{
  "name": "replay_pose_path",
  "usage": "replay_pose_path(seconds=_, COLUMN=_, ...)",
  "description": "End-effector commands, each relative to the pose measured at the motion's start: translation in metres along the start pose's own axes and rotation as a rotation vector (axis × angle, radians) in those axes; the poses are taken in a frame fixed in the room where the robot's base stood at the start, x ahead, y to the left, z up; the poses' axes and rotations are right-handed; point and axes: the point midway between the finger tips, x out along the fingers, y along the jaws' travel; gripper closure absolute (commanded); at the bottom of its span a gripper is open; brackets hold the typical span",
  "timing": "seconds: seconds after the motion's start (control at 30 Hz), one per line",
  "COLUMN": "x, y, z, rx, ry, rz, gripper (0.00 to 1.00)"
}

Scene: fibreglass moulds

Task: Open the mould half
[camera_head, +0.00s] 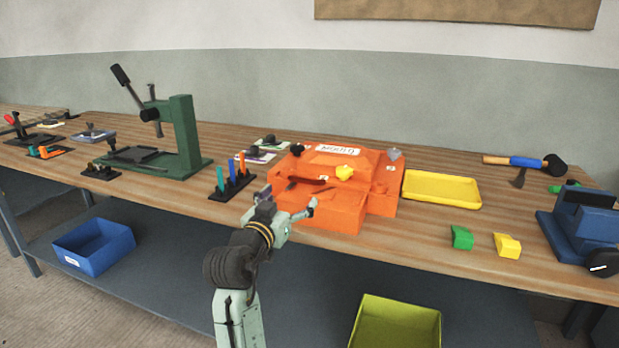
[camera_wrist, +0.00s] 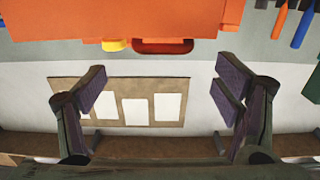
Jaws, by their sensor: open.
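The orange mould (camera_head: 335,212) sits on the bench near the middle, with a white label (camera_head: 338,149) on top. A yellow knob (camera_head: 345,172) and a dark red handle (camera_head: 308,181) are on its near side. My gripper (camera_head: 288,200) is at the mould's near left, open, and overlaps it in the picture. In the wrist view, my gripper (camera_wrist: 160,80) has its two fingers wide apart with nothing between them. The mould (camera_wrist: 160,18), red handle (camera_wrist: 162,46) and yellow knob (camera_wrist: 115,45) show at the top edge there, beyond the fingertips.
Several coloured tools stand in a black rack (camera_head: 230,190) left of the mould. A green press (camera_head: 183,135) is farther left. A yellow tray (camera_head: 441,188), green block (camera_head: 461,237) and yellow block (camera_head: 507,245) lie right. A hammer (camera_head: 525,162) and blue machine (camera_head: 585,225) are farther right.

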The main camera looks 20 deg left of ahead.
Motion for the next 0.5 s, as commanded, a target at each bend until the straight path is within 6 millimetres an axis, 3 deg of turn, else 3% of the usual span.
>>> replay_pose_path(seconds=0.5, x=0.087, y=-0.001, z=-0.004, rx=0.000, ry=0.003, rz=-0.003, gripper=0.17)
